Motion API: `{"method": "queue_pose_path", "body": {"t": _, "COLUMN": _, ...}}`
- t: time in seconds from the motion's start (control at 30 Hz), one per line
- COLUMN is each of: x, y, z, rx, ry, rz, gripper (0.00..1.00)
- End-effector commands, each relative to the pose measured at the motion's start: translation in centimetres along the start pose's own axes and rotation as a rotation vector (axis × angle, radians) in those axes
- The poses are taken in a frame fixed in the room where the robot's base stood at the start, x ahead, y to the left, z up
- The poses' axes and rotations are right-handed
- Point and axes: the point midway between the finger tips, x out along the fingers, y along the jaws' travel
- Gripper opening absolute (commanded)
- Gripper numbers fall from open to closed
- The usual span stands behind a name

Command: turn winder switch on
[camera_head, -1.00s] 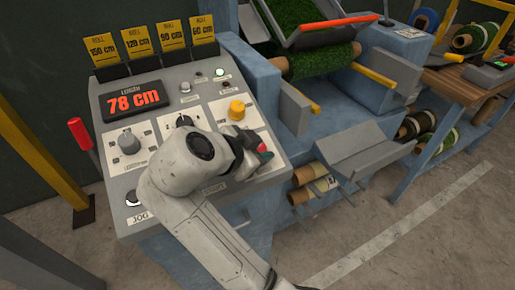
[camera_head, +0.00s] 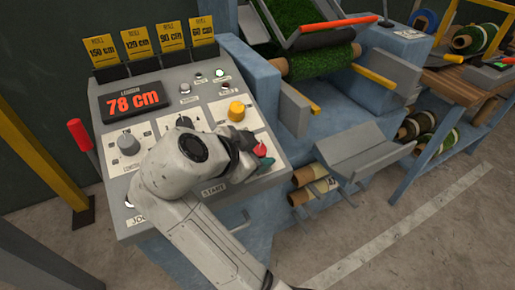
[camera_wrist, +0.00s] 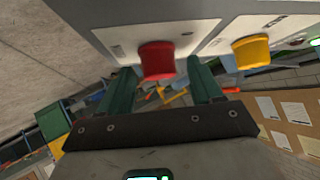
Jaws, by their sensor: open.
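The grey control panel (camera_head: 170,95) carries several knobs; their small labels are too blurred to show which one is the winder switch. A red knob (camera_head: 262,150) sits at the panel's right edge and shows in the wrist view (camera_wrist: 157,60). My gripper (camera_head: 250,149) is at this red knob, and its open dark green fingers (camera_wrist: 160,72) stand one on each side of it. I cannot tell if they touch it. A yellow knob (camera_head: 236,110) is just above, right of the fingers in the wrist view (camera_wrist: 251,51). A black knob (camera_head: 185,121) shows beside my arm.
The display (camera_head: 134,99) reads 78 cm, with yellow roll cards (camera_head: 150,42) behind it. A grey dial (camera_head: 128,144) and a red-handled lever (camera_head: 80,134) are at the left. Green turf (camera_head: 315,62) lies on the blue machine to the right. My arm covers the panel's lower middle.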

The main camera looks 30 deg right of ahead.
Motion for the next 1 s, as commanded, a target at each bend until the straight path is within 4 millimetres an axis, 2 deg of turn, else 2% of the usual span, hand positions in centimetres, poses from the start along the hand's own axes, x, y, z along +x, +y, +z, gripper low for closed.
{"method": "queue_pose_path", "body": {"t": 0.2, "x": -4.6, "y": -0.1, "z": 0.0, "rx": 0.001, "ry": -0.004, "rz": -0.007, "gripper": 0.65}}
{"method": "queue_pose_path", "body": {"t": 0.5, "x": -8.1, "y": -0.1, "z": 0.0, "rx": 0.0, "ry": -0.003, "rz": -0.004, "gripper": 0.65}}
{"method": "queue_pose_path", "body": {"t": 0.73, "x": -9.4, "y": -0.1, "z": 0.0, "rx": 0.0, "ry": -0.001, "rz": -0.002, "gripper": 0.65}}
{"method": "queue_pose_path", "body": {"t": 1.0, "x": -9.5, "y": 0.0, "z": 0.0, "rx": 0.0, "ry": 0.0, "rz": 0.0, "gripper": 0.65}}
